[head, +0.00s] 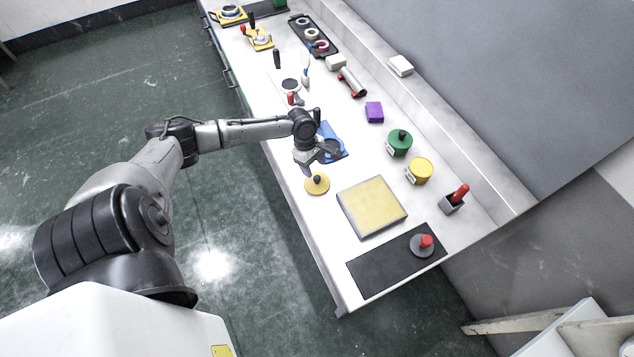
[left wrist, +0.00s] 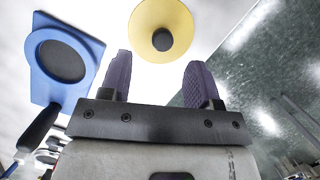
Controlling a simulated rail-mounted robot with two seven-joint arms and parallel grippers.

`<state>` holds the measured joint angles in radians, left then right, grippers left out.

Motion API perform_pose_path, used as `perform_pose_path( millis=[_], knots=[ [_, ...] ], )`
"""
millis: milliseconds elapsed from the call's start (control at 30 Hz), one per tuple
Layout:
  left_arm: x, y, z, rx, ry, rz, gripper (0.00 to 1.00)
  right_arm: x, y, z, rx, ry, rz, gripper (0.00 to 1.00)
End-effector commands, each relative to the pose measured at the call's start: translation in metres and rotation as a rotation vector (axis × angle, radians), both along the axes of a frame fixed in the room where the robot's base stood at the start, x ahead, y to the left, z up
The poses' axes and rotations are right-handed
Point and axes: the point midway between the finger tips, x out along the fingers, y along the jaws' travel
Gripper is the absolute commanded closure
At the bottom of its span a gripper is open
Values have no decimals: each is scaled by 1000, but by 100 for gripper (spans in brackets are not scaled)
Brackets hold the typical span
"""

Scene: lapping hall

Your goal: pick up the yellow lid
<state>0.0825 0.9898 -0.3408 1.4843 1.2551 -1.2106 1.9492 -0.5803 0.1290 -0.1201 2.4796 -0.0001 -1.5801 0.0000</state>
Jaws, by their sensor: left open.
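The yellow lid (head: 317,186), a flat round disc with a dark knob, lies on the white bench near its left edge. In the left wrist view the yellow lid (left wrist: 180,22) shows at the top, just beyond the fingertips. My left gripper (head: 316,160) is above the bench, just behind the lid in the head view. Its two purple fingers are spread and empty in the left wrist view (left wrist: 160,72), apart from the lid. My right gripper is not in view.
A blue plate with a dark disc (left wrist: 64,60) lies close beside the left gripper. A tray with a yellow surface (head: 371,207) is right of the lid. Yellow (head: 419,172) and green (head: 399,145) round containers stand farther right. A black mat (head: 385,268) lies at the near end.

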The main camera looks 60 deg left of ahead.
Motion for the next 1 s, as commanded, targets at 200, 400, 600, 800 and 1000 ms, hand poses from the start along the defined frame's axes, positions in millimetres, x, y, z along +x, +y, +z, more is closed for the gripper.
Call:
perform_pose_path(
  millis=[200, 400, 600, 800, 1000],
  knots=[
    [1, -3, -9, 0, -1, -2, 43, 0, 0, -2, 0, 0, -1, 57],
    [1, -6, -21, 0, 1, -1, 43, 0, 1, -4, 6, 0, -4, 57],
    [1, -14, -46, 0, 1, 0, 43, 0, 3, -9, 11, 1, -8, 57],
    [3, -18, -60, 1, 0, -2, 43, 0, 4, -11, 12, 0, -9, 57],
    [3, -17, -59, 1, 0, -3, 46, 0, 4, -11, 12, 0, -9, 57]
  ],
)
